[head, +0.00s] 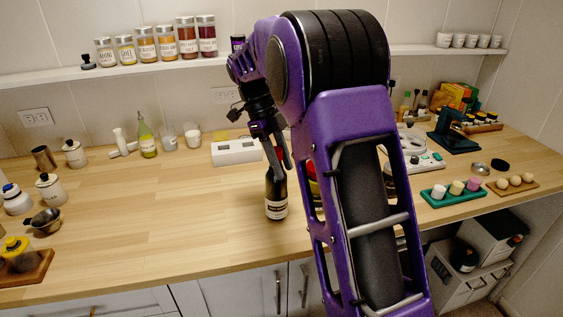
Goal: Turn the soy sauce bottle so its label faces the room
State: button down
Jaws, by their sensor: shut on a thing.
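A dark bottle (270,187), which I take as the soy sauce bottle, stands upright at the middle of the wooden counter. Its white label (277,210) with a dark band shows on the side towards the head camera; the print is too small to read. My gripper (277,163) reaches down from above and is shut on the bottle at its neck. The fingers hide part of the neck and top. Whether the base touches the counter is hard to tell, but it looks level with it.
My arm hides the counter right of the bottle, including most of a red and yellow item (313,187). A green tray (453,193) stands at right, a green bottle (147,140) at back left. The left-centre counter (165,210) is clear.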

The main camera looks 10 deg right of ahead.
jog(key=shift+f, duration=0.2)
jog(key=shift+c, duration=2.1)
grip_release()
jog(key=shift+f, duration=0.1)
